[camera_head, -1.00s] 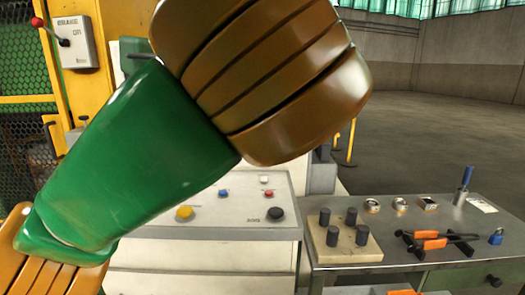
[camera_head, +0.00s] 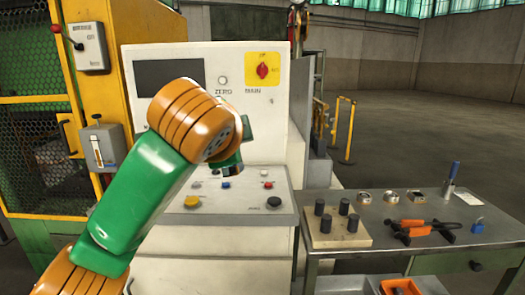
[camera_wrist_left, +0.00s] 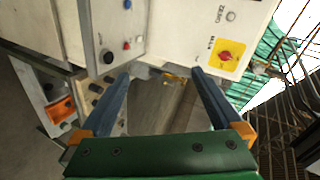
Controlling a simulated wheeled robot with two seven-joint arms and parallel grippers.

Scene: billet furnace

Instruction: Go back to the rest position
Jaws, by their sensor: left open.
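My left arm, green with ribbed orange joints, comes in from the lower left in the head view and bends in front of the grey control console (camera_head: 270,125). Its gripper is mostly hidden behind the orange wrist joint in that view. In the left wrist view, my left gripper (camera_wrist_left: 161,74) shows two blue-grey fingers spread wide apart with nothing between them. The console's red knob on a yellow plate (camera_wrist_left: 225,56) lies beyond the fingers. My right gripper is in neither view.
A yellow mesh cage (camera_head: 40,100) stands left. Open floor lies behind right.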

